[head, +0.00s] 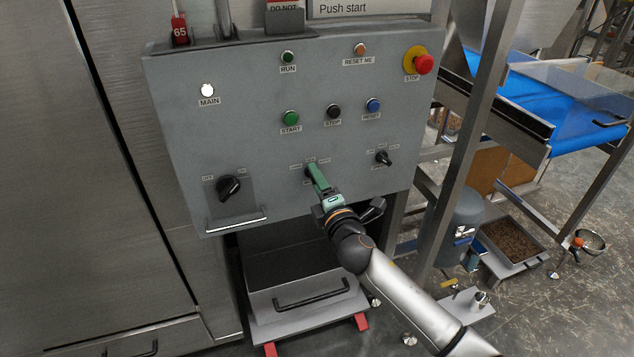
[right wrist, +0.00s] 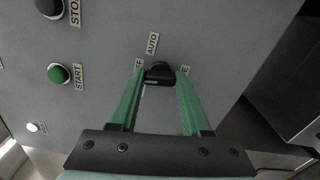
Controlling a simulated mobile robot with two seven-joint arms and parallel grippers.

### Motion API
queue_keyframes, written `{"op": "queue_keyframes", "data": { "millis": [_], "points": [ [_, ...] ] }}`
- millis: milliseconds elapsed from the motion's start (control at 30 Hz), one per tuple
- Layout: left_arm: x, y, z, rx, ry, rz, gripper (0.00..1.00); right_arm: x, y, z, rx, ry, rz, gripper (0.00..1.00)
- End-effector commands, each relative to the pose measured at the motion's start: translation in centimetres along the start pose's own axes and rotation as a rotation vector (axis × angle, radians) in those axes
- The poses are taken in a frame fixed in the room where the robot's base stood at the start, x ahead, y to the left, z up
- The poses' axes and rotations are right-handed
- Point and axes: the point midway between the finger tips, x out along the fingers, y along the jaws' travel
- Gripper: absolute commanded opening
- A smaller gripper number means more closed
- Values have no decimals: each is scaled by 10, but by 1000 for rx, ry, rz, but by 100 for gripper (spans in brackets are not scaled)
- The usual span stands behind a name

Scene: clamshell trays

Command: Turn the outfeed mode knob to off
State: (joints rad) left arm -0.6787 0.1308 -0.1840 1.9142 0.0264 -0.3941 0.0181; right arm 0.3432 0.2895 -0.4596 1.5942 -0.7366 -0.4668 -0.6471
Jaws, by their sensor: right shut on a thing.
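My right gripper (head: 313,172) reaches the lower middle of a grey control panel (head: 250,130). Its green fingers stand on either side of a small black selector knob (right wrist: 159,72) and are shut on it. In the right wrist view the gripper (right wrist: 158,76) shows the knob between the fingertips, with "AUTO" printed beside it. The other position labels are partly covered by the fingers. In the head view the fingers largely hide this knob. I cannot read a name for it. My left gripper is not in view.
A second small black knob (head: 383,158) sits to the right. A large black rotary switch (head: 228,188) is at lower left above a metal bar handle. START (head: 291,118), STOP (head: 334,111) and RESET (head: 373,105) buttons and a red emergency stop (head: 424,64) are above.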

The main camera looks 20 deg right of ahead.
Motion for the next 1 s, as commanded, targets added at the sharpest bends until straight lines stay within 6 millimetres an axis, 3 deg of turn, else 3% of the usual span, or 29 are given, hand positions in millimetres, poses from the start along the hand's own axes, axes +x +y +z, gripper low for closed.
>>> {"op": "queue_keyframes", "data": {
  "millis": [333, 900, 933, 1000],
  "points": [
    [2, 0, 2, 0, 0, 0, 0, 0, -2, 0, 152, -1, -2, 0],
    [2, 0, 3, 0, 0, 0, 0, 0, -1, 0, 180, 0, -2, 0],
    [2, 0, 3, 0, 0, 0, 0, 0, -1, 0, 180, 0, -2, 51],
    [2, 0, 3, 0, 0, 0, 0, 0, -1, 0, 179, 0, -1, 59]
  ]
}}
